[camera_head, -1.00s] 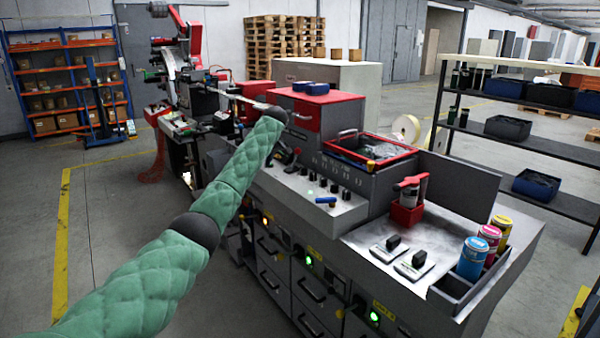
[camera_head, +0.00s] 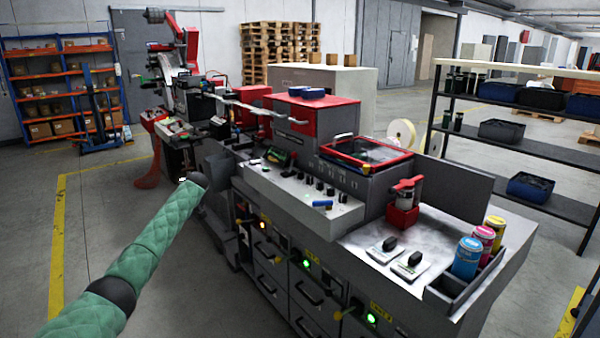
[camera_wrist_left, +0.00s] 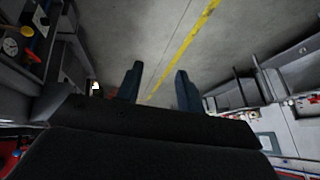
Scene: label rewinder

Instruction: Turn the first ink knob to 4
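Several small black knobs (camera_head: 320,186) stand in a row on the light sloped panel (camera_head: 290,198) of the grey machine in the head view. Two larger black knobs, one (camera_head: 390,243) behind the other (camera_head: 415,258), sit on pale plates on the flat top nearer to me. I cannot tell which is the first ink knob or read any setting. My left arm ends left of the sloped panel, apart from the knobs. In the left wrist view the two fingers of my left gripper (camera_wrist_left: 159,70) are apart, with only floor between them. My right gripper is out of view.
A red-rimmed tray (camera_head: 368,153) and a red holder (camera_head: 403,214) rise behind the knobs. Blue, magenta and yellow ink cans (camera_head: 467,258) stand at the right end. Drawers with lit buttons (camera_head: 372,319) line the front.

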